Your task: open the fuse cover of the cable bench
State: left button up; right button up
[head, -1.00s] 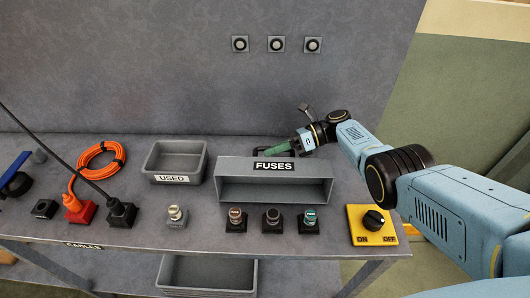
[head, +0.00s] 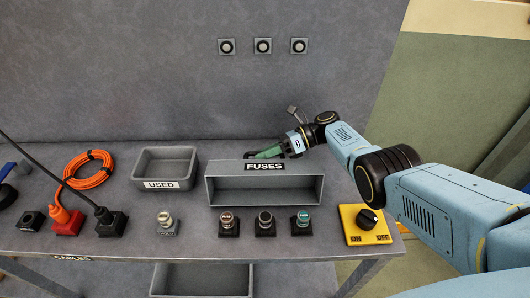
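The long grey box labelled FUSES (head: 225,190) stands at the middle of the bench. The label sits on its upper back edge, and I see no fuses inside it. Whether a cover on it is open or closed is not clear. My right gripper (head: 268,152) reaches in from the right, behind the box's back edge. Its green fingers point left, close to a small dark part there. The fingertips are partly hidden, so I cannot tell whether they are open, shut or touching anything. My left gripper is not in view.
Several capped pieces on square bases (head: 265,224) stand in front of the box. A yellow ON/OFF switch (head: 353,236) is front right. A USED tray (head: 143,164), an orange cable coil (head: 70,165) and plugs (head: 110,222) are left. The back panel rises behind.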

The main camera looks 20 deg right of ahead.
jog(key=w+b+v, duration=0.1)
jog(key=v, duration=1.1)
jog(key=shift+s+b, duration=0.4)
jog(key=shift+s, duration=0.1)
